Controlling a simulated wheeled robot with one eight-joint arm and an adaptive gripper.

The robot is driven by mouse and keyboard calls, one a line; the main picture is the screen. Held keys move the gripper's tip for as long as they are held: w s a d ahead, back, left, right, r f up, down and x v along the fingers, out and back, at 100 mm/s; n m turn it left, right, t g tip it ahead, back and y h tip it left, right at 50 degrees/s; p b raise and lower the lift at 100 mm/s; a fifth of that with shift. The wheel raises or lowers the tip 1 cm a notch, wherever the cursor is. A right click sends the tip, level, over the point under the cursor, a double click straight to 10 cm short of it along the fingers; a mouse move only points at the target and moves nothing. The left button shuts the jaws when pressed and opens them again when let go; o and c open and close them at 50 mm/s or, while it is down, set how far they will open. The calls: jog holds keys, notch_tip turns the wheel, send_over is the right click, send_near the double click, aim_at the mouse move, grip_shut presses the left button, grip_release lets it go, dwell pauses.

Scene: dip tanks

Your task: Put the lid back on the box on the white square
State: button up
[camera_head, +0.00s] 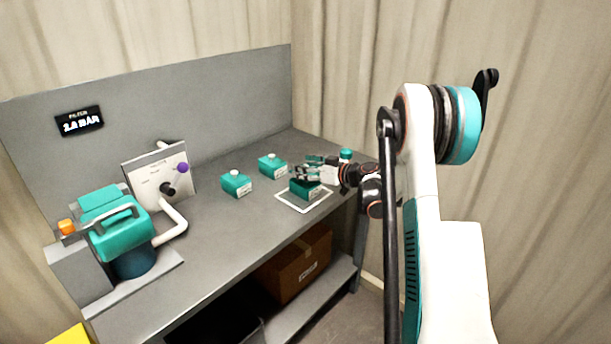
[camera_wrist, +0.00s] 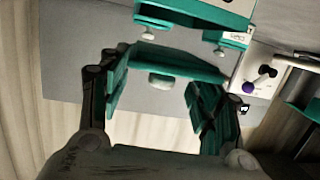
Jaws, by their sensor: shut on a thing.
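The teal box (camera_head: 305,191) stands on the white square (camera_head: 289,204) near the table's front edge, in the head view. My gripper (camera_head: 309,170) is close over this box. In the wrist view my gripper (camera_wrist: 157,92) is shut on the teal lid (camera_wrist: 180,60), which has a white knob and lies between the two teal fingers. A teal box body with a pale face (camera_wrist: 200,8) shows at the top of the wrist view, apart from the lid in the picture. My fingers partly hide the box's top in the head view, so I cannot tell whether the lid touches it.
Two lidded teal boxes with white knobs stand left of the square, one nearer (camera_head: 236,184) and one farther (camera_head: 272,166). A teal-capped item (camera_head: 346,156) is behind my gripper. A panel with a purple knob (camera_head: 182,168) and a teal pump unit (camera_head: 120,228) stand farther left.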

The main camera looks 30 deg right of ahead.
jog(key=shift+f, duration=1.2)
jog(key=shift+f+b, duration=0.4)
jog(key=shift+b, duration=0.15)
jog(key=o, duration=0.9)
jog(key=shift+r, duration=0.1)
jog(key=shift+r+p, duration=0.3)
jog(key=shift+p, duration=0.05)
jog(key=p+v, duration=0.2)
jog(key=v, duration=1)
jog(key=shift+p, duration=0.4)
